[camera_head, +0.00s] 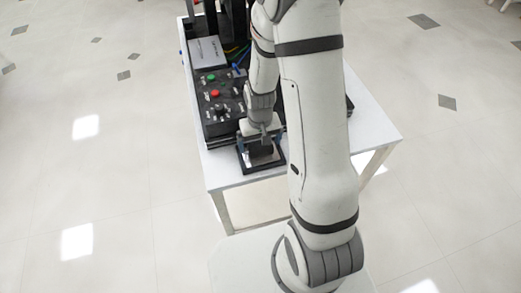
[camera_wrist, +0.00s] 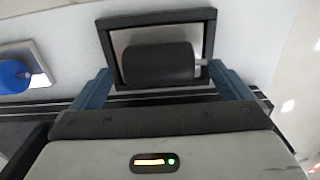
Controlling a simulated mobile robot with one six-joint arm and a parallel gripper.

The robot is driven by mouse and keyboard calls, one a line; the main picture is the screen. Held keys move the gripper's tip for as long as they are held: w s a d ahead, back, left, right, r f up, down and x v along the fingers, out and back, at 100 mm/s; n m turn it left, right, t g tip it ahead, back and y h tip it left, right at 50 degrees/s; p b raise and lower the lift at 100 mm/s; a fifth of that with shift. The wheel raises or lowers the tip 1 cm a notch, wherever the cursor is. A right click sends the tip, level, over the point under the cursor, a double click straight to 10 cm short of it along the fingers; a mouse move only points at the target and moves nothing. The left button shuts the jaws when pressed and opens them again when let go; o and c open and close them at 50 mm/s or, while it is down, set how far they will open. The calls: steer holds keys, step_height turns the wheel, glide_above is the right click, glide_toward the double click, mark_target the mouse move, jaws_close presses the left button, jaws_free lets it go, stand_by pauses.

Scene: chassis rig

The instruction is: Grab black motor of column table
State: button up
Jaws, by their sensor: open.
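The black motor (camera_wrist: 158,63) is a dark cylinder with a small silver shaft at its right end. In the wrist view it lies sideways inside a black rectangular frame (camera_wrist: 155,18). My gripper (camera_wrist: 159,72) is open, with one blue-grey finger left of the motor and one right of it. I cannot tell whether either finger touches it. In the head view my gripper (camera_head: 262,139) is low over the frame (camera_head: 246,168) at the white table's front edge. My arm and gripper mostly hide the motor there.
The white table (camera_head: 378,125) carries a black control box (camera_head: 224,121) with red and green buttons and a grey box (camera_head: 207,52). Dark uprights and wires stand behind. A blue round part (camera_wrist: 14,76) on a silver plate is left in the wrist view. The surrounding floor is clear.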

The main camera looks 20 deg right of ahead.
mark_target(260, 144)
steer(key=shift+w+d+f, duration=0.1)
steer(key=shift+w+f, duration=0.05)
steer(key=shift+f, duration=1.6)
steer(key=c, duration=1.4)
steer(key=shift+r, duration=0.1)
steer(key=shift+c, duration=0.2)
